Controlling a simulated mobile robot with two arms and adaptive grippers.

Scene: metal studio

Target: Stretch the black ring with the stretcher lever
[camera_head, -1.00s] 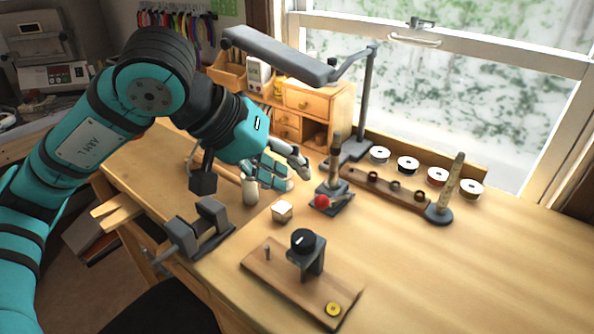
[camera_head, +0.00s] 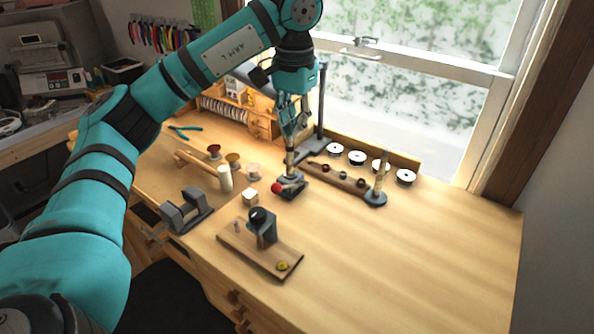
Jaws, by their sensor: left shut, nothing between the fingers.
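The stretcher is a small dark base (camera_head: 292,190) with an upright post (camera_head: 290,163) and a lever ending in a red ball (camera_head: 277,188). My left gripper (camera_head: 290,143) is shut and empty, pointing down at the top of the post; I cannot tell if it touches the post. A wooden ring rack (camera_head: 334,176) to the right of the stretcher carries a few small dark rings. I cannot tell which of them is the black ring, or whether a ring sits on the post. My right gripper is not in view.
A tapered mandrel on a round base (camera_head: 376,198) stands right of the rack, before several spools. A wooden board with a black-topped stand (camera_head: 262,228) lies in front. A vise (camera_head: 187,211) sits at the left front edge. The table's right side is clear.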

